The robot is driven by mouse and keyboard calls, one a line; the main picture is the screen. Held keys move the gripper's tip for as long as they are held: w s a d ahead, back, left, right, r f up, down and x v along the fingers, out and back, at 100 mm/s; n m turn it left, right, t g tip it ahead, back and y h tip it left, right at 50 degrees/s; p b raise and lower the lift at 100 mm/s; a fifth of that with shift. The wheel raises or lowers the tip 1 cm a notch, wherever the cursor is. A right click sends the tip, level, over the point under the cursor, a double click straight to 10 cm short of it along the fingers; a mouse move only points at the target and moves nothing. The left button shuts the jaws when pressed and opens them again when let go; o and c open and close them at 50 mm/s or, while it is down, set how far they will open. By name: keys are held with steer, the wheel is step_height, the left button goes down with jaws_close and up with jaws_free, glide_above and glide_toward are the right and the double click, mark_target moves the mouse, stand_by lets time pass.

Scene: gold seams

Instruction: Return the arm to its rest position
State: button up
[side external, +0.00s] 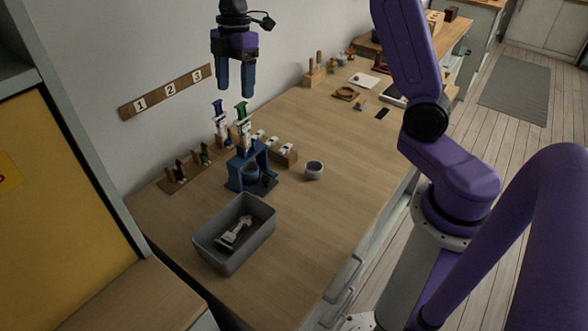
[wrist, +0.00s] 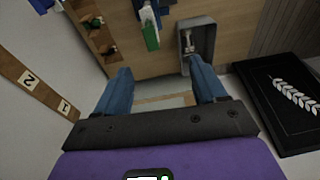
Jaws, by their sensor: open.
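My gripper (side external: 235,77) hangs in the air above the back of the wooden workbench (side external: 330,215), close to the wall. Its two blue fingers point down and are spread apart, with nothing between them. In the wrist view my gripper (wrist: 163,90) is also open and empty, with bare surfaces showing between the fingers. It is apart from everything on the bench.
Below my gripper stand a blue stand (side external: 241,170) and upright tools with green and blue tops (side external: 241,110). A grey bin (side external: 212,253) holds a pale object (side external: 234,234). A grey cup (side external: 314,170) stands right of the stand. A numbered strip (side external: 168,91) is on the wall.

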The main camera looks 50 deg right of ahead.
steer(key=s+a+m+h, duration=0.1)
steer(key=s+a, duration=0.1)
steer(key=s, duration=0.7)
steer(key=s+a+m, duration=0.2)
steer(key=s+a, duration=0.1)
steer(key=s, duration=0.6)
steer(key=s+d+f+m, duration=0.1)
steer(key=s+d+f, duration=0.1)
steer(key=s, duration=0.5)
steer(key=s+d+f+m, duration=0.1)
steer(key=s+d+f, duration=0.1)
steer(key=s, duration=0.6)
steer(key=shift+s+d+f+t+h, duration=0.25)
steer(key=shift+d+t+h, duration=0.15)
steer(key=shift+d, duration=0.3)
